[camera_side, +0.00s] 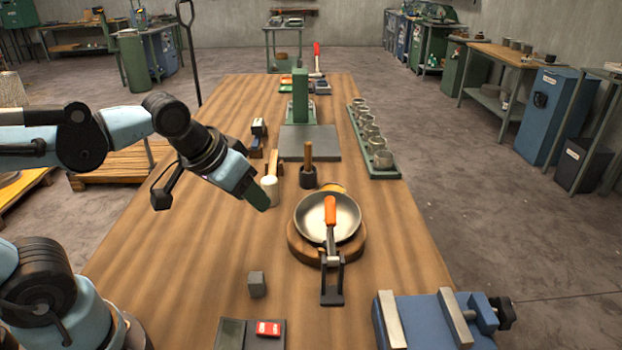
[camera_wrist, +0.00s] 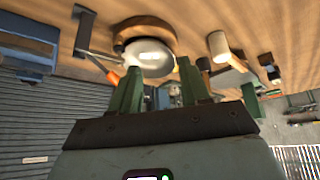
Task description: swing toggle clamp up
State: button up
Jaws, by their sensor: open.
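The toggle clamp has a black base (camera_side: 332,292) on the table and an orange handle (camera_side: 331,210). In the side view the handle overlaps the metal bowl (camera_side: 345,222), which sits on a round wooden block (camera_side: 300,247). Whether the clamp touches the bowl is unclear. My gripper (camera_side: 262,204) is open and empty, above the table to the left of the bowl, apart from the clamp.
A white-headed mallet (camera_side: 269,190) and a dark mallet (camera_side: 308,177) lie behind the gripper. A small grey block (camera_side: 257,284) is in front. A blue vise (camera_side: 430,318) stands at front right, a rack of jars (camera_side: 372,145) at back right. The table between gripper and bowl is clear.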

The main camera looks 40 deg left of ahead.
jog(key=w+a+r+n+g, duration=0.3)
jog(key=w+a+n+g, duration=0.1)
jog(key=w+a, duration=0.7)
jog(key=shift+w+n, duration=0.8)
jog(key=shift+w, duration=0.95)
jog(key=shift+a, duration=0.1)
jog(key=s+d+f+m+t, duration=0.2)
jog(key=s+d, duration=0.3)
jog(key=s, duration=0.3)
jog(key=s+d+f+m+t, duration=0.2)
jog(key=s+d+m+t, duration=0.1)
jog(key=s, duration=0.4)
jog(key=shift+s+d+f+m, duration=0.4)
jog(key=shift+d+m, duration=0.3)
jog(key=shift+d, duration=0.5)
